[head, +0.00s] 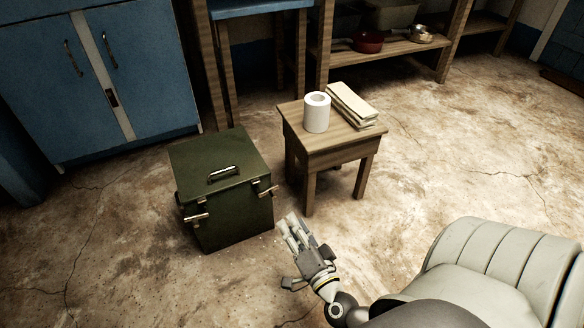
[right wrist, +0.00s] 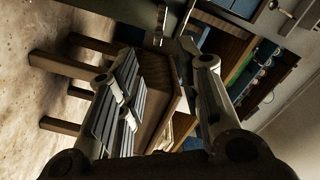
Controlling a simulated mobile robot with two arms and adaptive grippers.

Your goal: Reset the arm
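My right gripper (head: 294,235) is above the floor, in front of the green box and the small wooden stool in the head view. In the right wrist view its two fingers stand apart with a clear gap between them (right wrist: 160,55), and nothing is held there. My right arm reaches in from the lower right of the head view. My left gripper is not in view.
A green box (head: 222,190) with a handle stands left of the wooden stool (head: 340,148). The stool bears a white paper roll (head: 317,113) and folded cloths (head: 352,104). A blue cabinet (head: 95,75) and wooden shelves (head: 390,48) stand behind. Floor right of the stool is clear.

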